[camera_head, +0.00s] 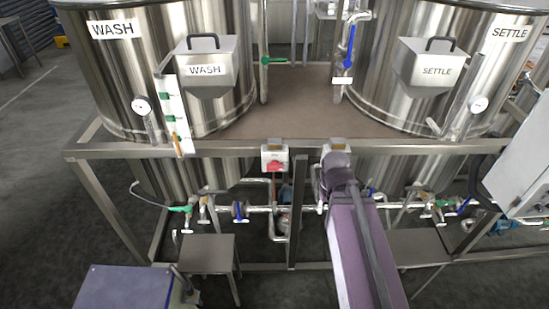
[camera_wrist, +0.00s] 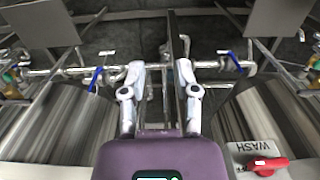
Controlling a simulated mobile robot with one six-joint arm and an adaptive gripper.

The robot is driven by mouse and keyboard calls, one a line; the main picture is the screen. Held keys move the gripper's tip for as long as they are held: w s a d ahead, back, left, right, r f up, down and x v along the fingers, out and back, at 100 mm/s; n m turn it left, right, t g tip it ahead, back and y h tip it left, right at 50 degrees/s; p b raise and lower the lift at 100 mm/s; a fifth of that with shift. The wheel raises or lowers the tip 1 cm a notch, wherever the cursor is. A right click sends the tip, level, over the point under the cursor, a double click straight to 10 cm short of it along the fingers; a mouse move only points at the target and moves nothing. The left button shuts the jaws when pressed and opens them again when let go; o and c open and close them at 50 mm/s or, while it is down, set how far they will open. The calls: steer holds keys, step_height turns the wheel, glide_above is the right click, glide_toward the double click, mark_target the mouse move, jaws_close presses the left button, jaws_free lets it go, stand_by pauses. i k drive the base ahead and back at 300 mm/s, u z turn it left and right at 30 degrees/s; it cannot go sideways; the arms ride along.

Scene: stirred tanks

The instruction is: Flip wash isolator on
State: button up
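In the head view my purple arm stands to the right of the isolator, and my fingers are hidden.
A second isolator (camera_head: 336,145) sits to the right on the rail, partly hidden by my arm. The WASH tank (camera_head: 120,70) and SETTLE tank (camera_head: 400,70) stand behind. Pipes with blue-handled valves (camera_head: 238,211) run below the rail. A vertical post (camera_head: 298,210) stands close by.

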mark_target(276, 165)
steer(key=u, duration=1.3)
steer(key=k, duration=0.5)
steer(key=z, duration=1.2)
